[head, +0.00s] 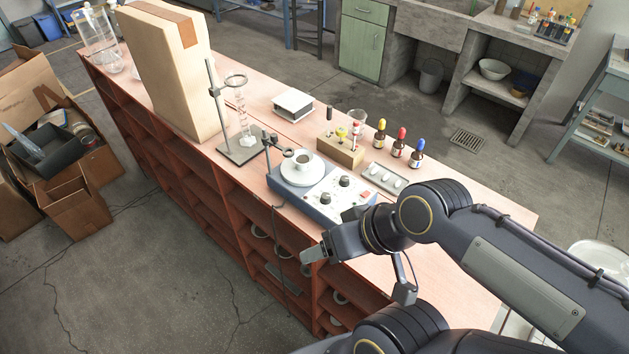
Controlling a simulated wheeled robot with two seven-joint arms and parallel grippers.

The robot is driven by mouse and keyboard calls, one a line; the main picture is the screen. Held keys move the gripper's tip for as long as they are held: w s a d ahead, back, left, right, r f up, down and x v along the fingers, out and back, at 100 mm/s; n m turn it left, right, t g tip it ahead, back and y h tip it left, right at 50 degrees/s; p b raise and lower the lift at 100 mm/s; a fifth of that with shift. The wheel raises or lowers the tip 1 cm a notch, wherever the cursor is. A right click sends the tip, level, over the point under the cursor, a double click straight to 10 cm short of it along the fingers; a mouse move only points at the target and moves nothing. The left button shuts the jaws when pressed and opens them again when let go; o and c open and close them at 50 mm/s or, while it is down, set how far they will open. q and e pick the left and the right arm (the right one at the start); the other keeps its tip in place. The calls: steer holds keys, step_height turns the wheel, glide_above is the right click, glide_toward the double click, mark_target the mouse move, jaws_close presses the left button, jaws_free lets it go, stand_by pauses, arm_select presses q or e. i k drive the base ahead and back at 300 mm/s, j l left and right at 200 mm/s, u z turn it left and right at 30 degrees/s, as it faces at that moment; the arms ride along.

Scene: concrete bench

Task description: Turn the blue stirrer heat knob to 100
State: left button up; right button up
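The blue stirrer (288,187) stands on the near edge of the red bench, with a white round plate on top and a small white cup (303,157) on that plate. Its sloped front panel carries two dark knobs, one upper (344,181) and one lower (325,198), and a red switch (364,196). The knob labels and settings are too small to read. My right gripper (318,252) is in front of the stirrer, apart from both knobs, over the bench's front edge. Its fingers are seen edge-on, so their opening is unclear. My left gripper is out of view.
A ring stand (243,152) stands left of the stirrer, and a thin support rod rises beside it. Behind are a wooden block (340,152) with vials, dropper bottles (399,141) and a small tray (385,178). A cable hangs down the bench front. A large box (170,65) stands farther left.

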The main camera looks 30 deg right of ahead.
mark_target(325, 199)
steer(key=z, duration=1.25)
steer(key=j+u, duration=0.2)
steer(key=j, duration=0.25)
steer(key=i+j+u, duration=0.1)
steer(key=j+u, duration=0.15)
steer(key=j, duration=0.15)
